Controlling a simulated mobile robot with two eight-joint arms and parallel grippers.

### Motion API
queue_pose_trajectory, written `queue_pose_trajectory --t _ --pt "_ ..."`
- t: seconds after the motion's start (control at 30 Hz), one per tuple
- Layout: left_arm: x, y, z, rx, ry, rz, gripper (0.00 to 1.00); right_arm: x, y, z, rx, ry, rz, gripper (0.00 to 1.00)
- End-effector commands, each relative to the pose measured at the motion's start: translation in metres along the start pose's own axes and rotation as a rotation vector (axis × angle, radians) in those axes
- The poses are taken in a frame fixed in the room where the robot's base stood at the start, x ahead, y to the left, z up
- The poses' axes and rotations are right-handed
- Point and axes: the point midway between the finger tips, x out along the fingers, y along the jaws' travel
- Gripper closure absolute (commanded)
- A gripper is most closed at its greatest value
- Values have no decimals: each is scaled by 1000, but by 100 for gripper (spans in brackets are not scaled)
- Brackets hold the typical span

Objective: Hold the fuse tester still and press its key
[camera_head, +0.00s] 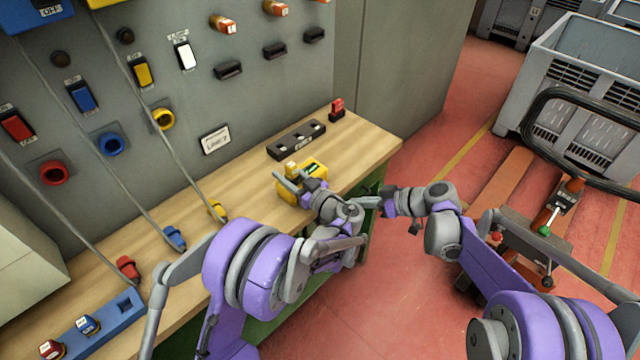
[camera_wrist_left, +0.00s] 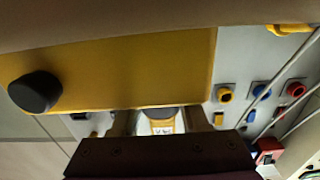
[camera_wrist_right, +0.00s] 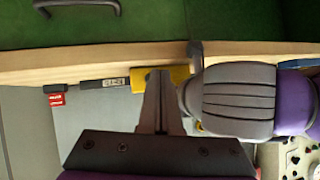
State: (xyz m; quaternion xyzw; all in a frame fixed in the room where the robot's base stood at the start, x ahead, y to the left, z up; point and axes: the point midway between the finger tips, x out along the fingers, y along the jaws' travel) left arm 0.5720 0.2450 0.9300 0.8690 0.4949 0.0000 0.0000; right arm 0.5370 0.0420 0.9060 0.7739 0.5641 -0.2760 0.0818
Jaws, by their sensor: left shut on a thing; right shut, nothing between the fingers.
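The fuse tester, a yellow box (camera_head: 287,194), sits on the wooden bench near its front edge. A small pale yellow block (camera_head: 291,167) and a dark green panel show on its top; I cannot tell which part is the key. My left gripper (camera_head: 297,184) is shut on the tester, and its wrist and fingers hide part of it. In the left wrist view the yellow casing (camera_wrist_left: 130,65) with a black knob fills the upper part. My right gripper (camera_head: 372,202) is shut and empty by the bench edge, right of the tester. The tester's yellow side shows beyond its fingertips (camera_wrist_right: 158,78).
A black strip (camera_head: 297,140) and a red item (camera_head: 337,110) stand behind the tester on the bench (camera_head: 372,142). A blue holder (camera_head: 100,325) and cabled plugs lie to the left. A grey switch panel rises behind. My left forearm is close beside the right gripper.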

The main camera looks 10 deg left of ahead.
Motion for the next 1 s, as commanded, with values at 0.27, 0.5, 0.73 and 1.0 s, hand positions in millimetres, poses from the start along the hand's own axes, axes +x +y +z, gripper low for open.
queue_pose_trajectory --t 0.27,0.5,0.73,1.0 --pt "0 0 0 0 0 0 100 -4 -7 10 -476 -171 -24 100" --pt "0 0 0 0 0 0 100 -6 -8 12 -578 -206 -37 100" --pt "0 0 0 0 0 0 100 -6 -8 12 -575 -204 -36 100" --pt "0 0 0 0 0 0 100 9 -5 2 -575 -203 -38 100"
